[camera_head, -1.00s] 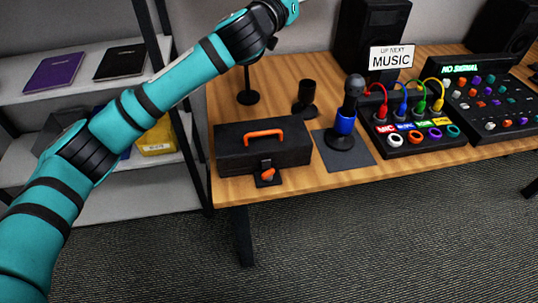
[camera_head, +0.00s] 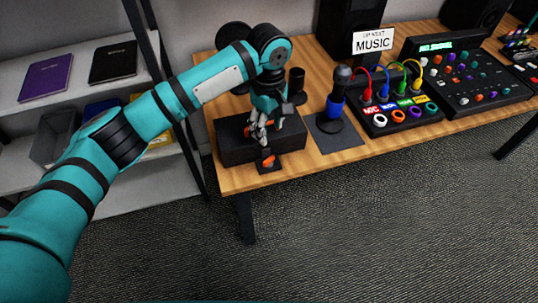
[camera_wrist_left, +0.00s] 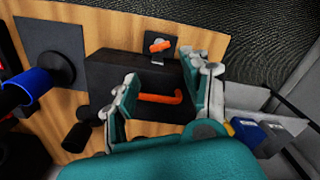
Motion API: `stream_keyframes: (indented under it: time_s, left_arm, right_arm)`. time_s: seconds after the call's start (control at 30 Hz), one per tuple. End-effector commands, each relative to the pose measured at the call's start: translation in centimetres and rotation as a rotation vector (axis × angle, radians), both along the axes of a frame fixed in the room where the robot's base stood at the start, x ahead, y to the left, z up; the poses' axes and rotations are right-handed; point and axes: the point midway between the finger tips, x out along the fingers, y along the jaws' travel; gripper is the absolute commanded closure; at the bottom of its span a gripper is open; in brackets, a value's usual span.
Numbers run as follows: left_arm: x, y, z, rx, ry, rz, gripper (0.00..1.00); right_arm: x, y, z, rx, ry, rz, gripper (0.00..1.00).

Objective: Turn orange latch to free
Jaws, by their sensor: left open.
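The orange latch (camera_head: 268,162) sits on a small black plate at the front of a black case (camera_head: 232,152), near the table's front edge. In the left wrist view the orange latch (camera_wrist_left: 160,46) is uncovered, beyond the case's edge. My left gripper (camera_head: 262,138) is over the case, pointing down, behind the latch and apart from it. In the wrist view the open, empty fingers (camera_wrist_left: 168,82) stand to either side of the case's orange handle (camera_wrist_left: 162,97). The head view mostly hides this handle behind the gripper. My right gripper is not in view.
A black microphone with a blue band (camera_head: 331,112) stands on a dark mat right of the case. Further right are a cable box (camera_head: 400,118) and a mixer (camera_head: 470,85). A shelf (camera_head: 100,85) with notebooks stands left.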

Motion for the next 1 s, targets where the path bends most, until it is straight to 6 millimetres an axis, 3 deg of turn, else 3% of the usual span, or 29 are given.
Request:
stream_keyframes:
  time_s: [0.3, 0.5, 0.7, 1.0]
  left_arm:
    - [-0.1, 0.1, -7.2, 0.001, 0.001, 0.001, 0.52]
    - [0.0, 0.0, -10.6, 0.0, -0.001, -0.001, 0.52]
    - [0.0, 0.0, -12.3, -0.001, -0.002, -0.001, 0.52]
    - [0.0, 0.0, -12.6, -0.001, -0.003, -0.002, 0.52]
  right_arm:
    - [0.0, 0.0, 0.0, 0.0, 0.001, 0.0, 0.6]
    - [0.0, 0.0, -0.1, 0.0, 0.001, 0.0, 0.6]
    - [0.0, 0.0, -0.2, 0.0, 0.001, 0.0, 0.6]
    - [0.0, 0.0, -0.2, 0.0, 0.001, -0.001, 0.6]
